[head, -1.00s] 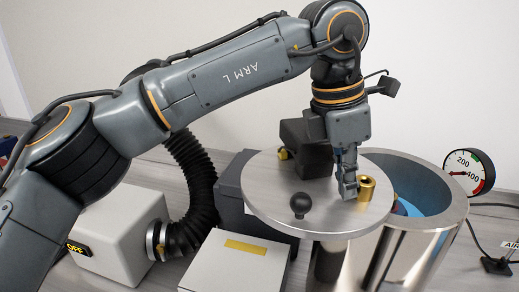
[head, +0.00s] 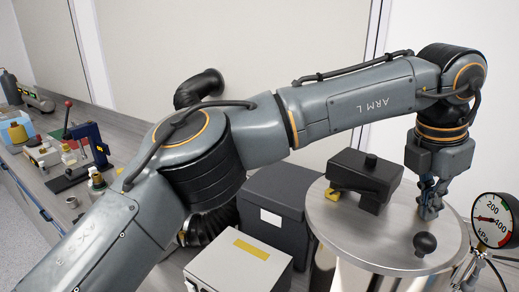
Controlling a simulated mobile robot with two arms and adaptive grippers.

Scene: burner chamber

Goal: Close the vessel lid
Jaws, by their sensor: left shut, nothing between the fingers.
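The vessel lid (head: 345,230) is a round, flat metal plate in the right part of the head view. It lies over the shiny steel vessel (head: 382,281), and no opening shows; the vessel's lower part is cut off by the frame edge. A black ball knob (head: 425,244) stands on the lid near its front right. My left gripper (head: 430,212) points down over the right part of the lid, just behind the knob. Its fingers are shut and empty; whether they touch the lid I cannot tell. My right gripper is out of view.
A black block-shaped fitting (head: 364,178) stands at the lid's back. A pressure gauge (head: 493,219) is close on the right. A grey box with a yellow label (head: 240,275) and a dark box (head: 275,197) are left of the vessel. Bench tools crowd the far left.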

